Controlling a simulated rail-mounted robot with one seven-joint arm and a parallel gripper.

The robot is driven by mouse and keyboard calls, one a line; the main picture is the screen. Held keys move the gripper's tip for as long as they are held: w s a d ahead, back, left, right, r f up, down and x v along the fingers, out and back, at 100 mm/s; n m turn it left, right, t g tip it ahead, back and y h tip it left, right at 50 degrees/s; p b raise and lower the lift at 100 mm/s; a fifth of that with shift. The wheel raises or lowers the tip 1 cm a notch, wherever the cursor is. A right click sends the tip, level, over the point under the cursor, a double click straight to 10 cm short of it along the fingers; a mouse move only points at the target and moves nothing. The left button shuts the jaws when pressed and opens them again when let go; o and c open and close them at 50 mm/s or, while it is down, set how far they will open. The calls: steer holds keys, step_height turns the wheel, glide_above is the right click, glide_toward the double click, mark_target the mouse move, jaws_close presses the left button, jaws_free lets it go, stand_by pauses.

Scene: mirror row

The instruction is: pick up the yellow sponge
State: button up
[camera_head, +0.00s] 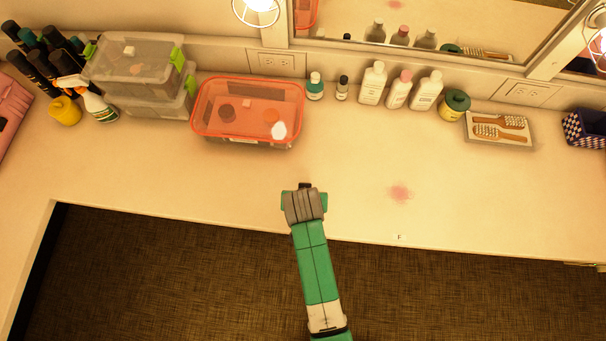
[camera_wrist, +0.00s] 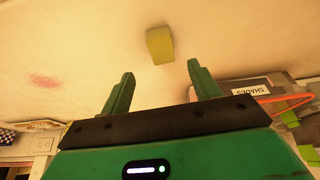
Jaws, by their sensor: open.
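The yellow sponge (camera_wrist: 160,45) lies on the pale counter (camera_head: 220,185) in the wrist view, small and block-shaped, near the top middle. It does not show in the head view, where my arm and gripper cover part of the counter. My gripper (camera_wrist: 160,68) is open, its two green fingers apart with nothing held between them. The sponge appears just past the fingertips, between their lines; a gap shows around it. In the head view my gripper (camera_head: 304,190) is over the front part of the counter.
A red-rimmed clear bin (camera_head: 245,138) stands behind my gripper. Stacked clear boxes (camera_head: 135,68) and a spray bottle (camera_head: 98,105) are at left. White bottles (camera_head: 373,83), a yellow tub (camera_head: 454,105) and a brush tray (camera_head: 500,143) line the back right. A pink smear (camera_head: 400,192) marks clear counter.

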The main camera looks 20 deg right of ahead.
steer(key=shift+x, duration=3.9)
steer(key=shift+w+a, duration=0.1)
steer(key=shift+a, duration=0.05)
steer(key=shift+r, duration=0.1)
steer(key=c, duration=1.1)
